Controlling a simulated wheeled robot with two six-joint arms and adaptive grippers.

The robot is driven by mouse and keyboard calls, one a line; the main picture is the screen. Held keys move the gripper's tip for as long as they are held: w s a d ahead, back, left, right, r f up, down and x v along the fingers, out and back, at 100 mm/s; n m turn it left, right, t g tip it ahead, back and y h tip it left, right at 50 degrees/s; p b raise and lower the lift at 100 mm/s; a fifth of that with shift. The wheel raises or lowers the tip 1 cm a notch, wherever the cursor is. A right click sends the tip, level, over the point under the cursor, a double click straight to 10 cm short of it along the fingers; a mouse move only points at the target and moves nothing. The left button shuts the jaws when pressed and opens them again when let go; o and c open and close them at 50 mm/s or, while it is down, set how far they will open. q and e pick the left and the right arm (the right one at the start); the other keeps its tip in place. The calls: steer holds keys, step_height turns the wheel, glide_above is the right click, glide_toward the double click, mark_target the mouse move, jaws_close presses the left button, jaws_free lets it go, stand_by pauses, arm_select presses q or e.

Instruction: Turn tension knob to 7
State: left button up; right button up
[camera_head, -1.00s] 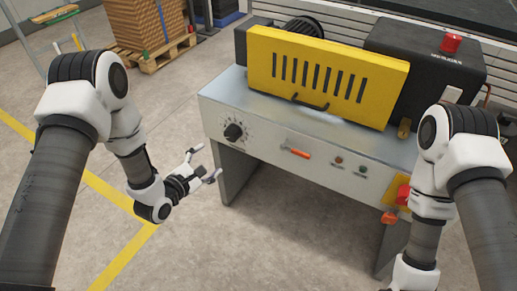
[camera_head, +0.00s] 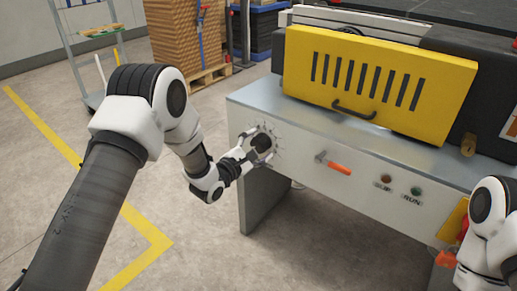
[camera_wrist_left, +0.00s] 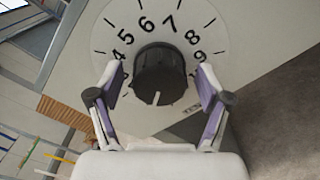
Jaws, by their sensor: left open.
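The tension knob (camera_head: 262,142) is a round black knob on the left of the machine's grey front panel. In the left wrist view the knob (camera_wrist_left: 160,72) has a white mark at its lower edge, pointing down, away from the 7. The printed dial (camera_wrist_left: 205,22) around it shows numbers including 5, 6, 7 and 8, with 7 above and slightly right of the knob. My left gripper (camera_head: 248,146) is open at the knob. In the wrist view its fingers (camera_wrist_left: 158,76) stand on either side of the knob, with apparent gaps. My right gripper is out of view.
An orange-handled lever (camera_head: 338,168), a brown button (camera_head: 386,180) and a green button (camera_head: 416,191) are right of the knob. A yellow guard (camera_head: 375,85) stands above the panel.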

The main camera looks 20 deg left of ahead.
arm_select(q)
steer(key=c, duration=1.2)
steer(key=shift+o, duration=0.2)
